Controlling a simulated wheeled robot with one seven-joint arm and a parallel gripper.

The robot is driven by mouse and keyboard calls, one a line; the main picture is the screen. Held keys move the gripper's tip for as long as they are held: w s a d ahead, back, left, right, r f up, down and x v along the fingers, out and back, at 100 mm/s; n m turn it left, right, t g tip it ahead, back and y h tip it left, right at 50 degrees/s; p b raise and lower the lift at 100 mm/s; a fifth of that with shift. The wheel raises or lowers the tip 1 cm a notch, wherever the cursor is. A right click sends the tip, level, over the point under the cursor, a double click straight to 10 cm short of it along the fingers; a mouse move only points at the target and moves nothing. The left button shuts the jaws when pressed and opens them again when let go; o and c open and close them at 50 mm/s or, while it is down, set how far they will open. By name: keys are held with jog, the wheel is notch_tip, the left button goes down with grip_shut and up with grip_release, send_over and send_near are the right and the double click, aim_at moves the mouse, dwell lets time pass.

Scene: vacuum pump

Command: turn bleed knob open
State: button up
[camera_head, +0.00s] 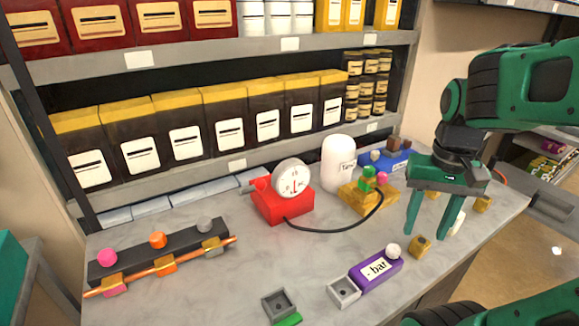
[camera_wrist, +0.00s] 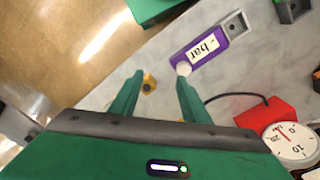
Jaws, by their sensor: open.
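My gripper (camera_head: 429,234) is open and empty above the right part of the grey bench, pointing down. In the wrist view its two fingers (camera_wrist: 160,76) are spread, with a small yellow block (camera_wrist: 149,83) seen near the left finger. No knob is labelled as the bleed knob. A yellow block (camera_head: 352,200) left of my gripper carries a green knob (camera_head: 369,172) and a pink knob (camera_head: 382,178).
A purple block (camera_head: 377,272) marked "- bar" has a white ball on it. A white tank (camera_head: 339,164) and a blue block (camera_head: 390,160) stand behind. A dark rail (camera_head: 150,252) with coloured knobs lies at left.

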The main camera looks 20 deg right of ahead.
jog(key=w+a+r+m, duration=0.1)
jog(key=w+r, duration=0.3)
jog(key=w, duration=0.5)
notch_tip(320, 180, up, 3)
jog(key=m, duration=0.3)
send_over(290, 168)
notch_tip(290, 168, down, 10)
jog(key=shift+r, duration=0.2)
jog(key=shift+a, duration=0.1)
jog(key=c, duration=1.1)
